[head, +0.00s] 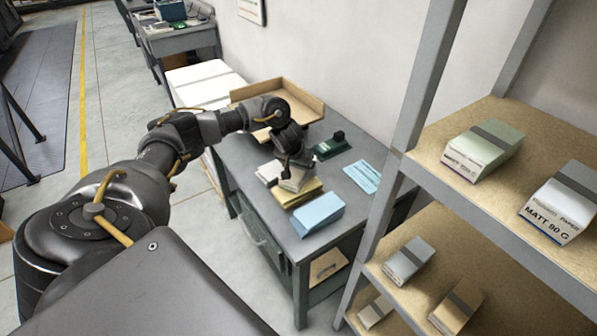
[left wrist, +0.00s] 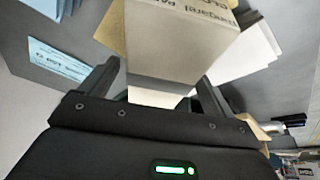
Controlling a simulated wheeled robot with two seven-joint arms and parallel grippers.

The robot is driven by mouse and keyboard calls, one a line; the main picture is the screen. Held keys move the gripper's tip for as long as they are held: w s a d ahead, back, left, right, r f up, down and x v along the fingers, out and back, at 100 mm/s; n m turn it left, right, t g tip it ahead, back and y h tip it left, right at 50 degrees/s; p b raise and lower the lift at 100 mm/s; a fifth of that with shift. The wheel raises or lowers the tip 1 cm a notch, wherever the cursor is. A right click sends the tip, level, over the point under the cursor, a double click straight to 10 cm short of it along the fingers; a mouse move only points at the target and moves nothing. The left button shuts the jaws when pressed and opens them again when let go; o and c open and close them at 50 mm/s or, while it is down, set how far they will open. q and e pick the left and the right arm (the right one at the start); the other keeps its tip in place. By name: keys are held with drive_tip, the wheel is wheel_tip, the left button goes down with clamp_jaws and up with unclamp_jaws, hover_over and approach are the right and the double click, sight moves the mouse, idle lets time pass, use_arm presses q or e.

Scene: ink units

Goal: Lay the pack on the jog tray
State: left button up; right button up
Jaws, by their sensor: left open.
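A pale grey-green wrapped pack (head: 294,183) lies on or just over a yellow stack on the grey bench. In the left wrist view the pack (left wrist: 178,62) shows printed lettering on its face, and its near end is between or just beyond the fingers. My left gripper (head: 291,166) is open and sits directly above the pack; the left wrist view shows its two fingers (left wrist: 160,92) apart. I cannot tell whether they touch the pack. The jog tray (head: 315,106), a tan open tray with low walls, stands at the back of the bench, partly hidden by my left arm. My right gripper is not in view.
Beside the pack are a blue stack (head: 318,213), a yellow stack (head: 304,196) and a whitish stack (head: 268,173). A blue printed sheet (head: 363,176) and a dark green stapler-like item (head: 331,147) lie behind. A shelf rack (head: 455,235) with wrapped packs stands at right.

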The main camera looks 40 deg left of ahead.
use_arm(q)
drive_tip(key=c, duration=1.2)
drive_tip(key=shift+c, duration=1.3)
drive_tip(key=shift+r, duration=0.15)
